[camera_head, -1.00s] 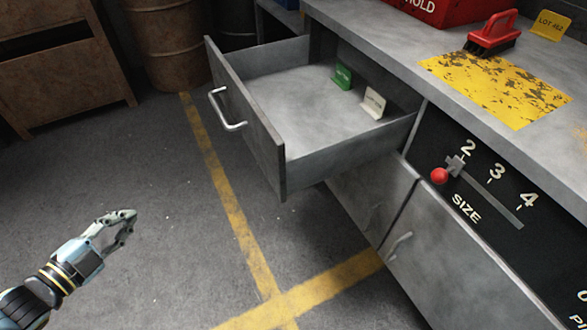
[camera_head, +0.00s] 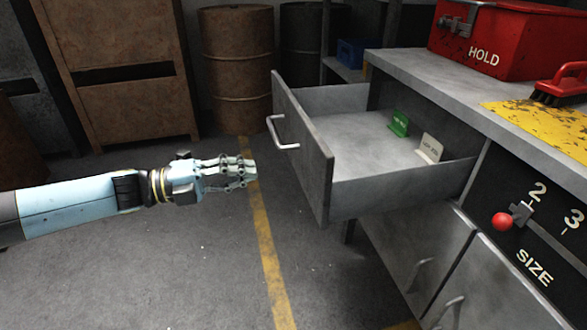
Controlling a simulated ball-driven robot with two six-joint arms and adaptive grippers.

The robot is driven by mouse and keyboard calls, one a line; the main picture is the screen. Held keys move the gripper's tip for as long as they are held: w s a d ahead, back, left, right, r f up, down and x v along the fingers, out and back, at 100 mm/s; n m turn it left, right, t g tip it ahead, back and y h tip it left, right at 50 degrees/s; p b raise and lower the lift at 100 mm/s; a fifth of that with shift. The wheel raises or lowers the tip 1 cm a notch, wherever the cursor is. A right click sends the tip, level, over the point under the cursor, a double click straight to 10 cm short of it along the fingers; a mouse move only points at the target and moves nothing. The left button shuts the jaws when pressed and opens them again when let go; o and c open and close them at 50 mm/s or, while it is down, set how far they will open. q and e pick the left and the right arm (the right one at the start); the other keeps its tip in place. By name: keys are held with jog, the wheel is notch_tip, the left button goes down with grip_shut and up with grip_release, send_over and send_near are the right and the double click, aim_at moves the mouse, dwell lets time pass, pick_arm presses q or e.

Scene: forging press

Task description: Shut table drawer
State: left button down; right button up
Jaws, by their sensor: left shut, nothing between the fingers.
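The grey metal table drawer (camera_head: 308,150) is pulled well out from the table (camera_head: 420,75). Its front panel faces left and carries a silver bar handle (camera_head: 279,134). Inside stand a small green card (camera_head: 399,124) and a small white card (camera_head: 430,148) toward the back. My left gripper (camera_head: 250,172) is shut and empty. It points right, a short way left of the drawer front and a little below the handle, and appears apart from both. My right gripper is out of view.
On the table top are a red HOLD box (camera_head: 500,48), a red brush (camera_head: 562,84) and a worn yellow patch (camera_head: 545,125). A red-knobbed size lever (camera_head: 502,221) is on the table's front. Rusty barrels (camera_head: 238,70) and a brown cabinet (camera_head: 125,75) stand behind. Floor left of the drawer is clear.

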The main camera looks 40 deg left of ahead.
aim_at(305, 164)
pick_arm(q)
jog(key=x, duration=0.8)
jog(key=shift+b, duration=0.3)
jog(key=shift+w+d, duration=0.45)
jog(key=shift+w, duration=0.1)
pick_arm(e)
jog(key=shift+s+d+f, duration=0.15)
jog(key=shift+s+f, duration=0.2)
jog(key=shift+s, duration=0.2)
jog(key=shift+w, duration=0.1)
